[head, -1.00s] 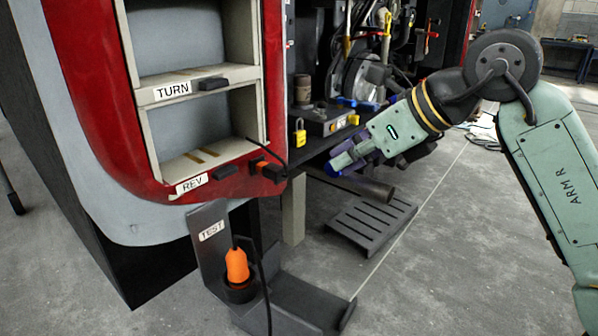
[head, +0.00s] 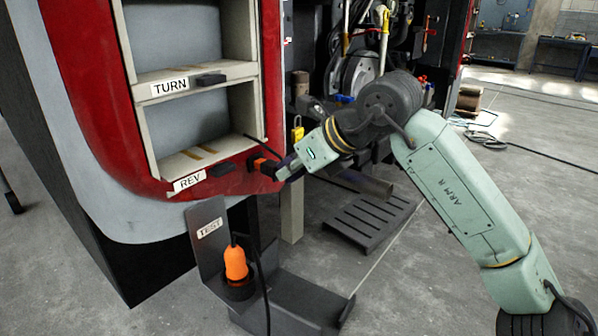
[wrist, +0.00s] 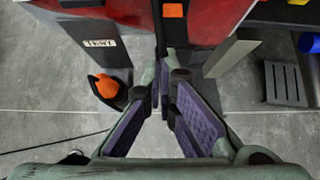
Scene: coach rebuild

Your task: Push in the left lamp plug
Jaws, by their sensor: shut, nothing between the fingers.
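The lamp plug, orange and black (head: 261,165), sits at the red panel's lower right edge, right of the REV label. A black cable runs up from it. Its orange part also shows at the top of the wrist view (wrist: 173,10). My gripper (head: 281,174) is shut and empty, its tips close against the plug's right end in the head view. In the wrist view my fingers (wrist: 166,80) point toward the plug. Whether they touch it I cannot tell. How deep the plug sits is hidden.
A dark TEST stand (head: 208,249) with an orange lamp or plug (head: 236,263) in a black holder stands below the panel. A pale post (head: 292,212) stands under the panel's right side. A dark slatted step (head: 368,222) lies right. Open floor surrounds these.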

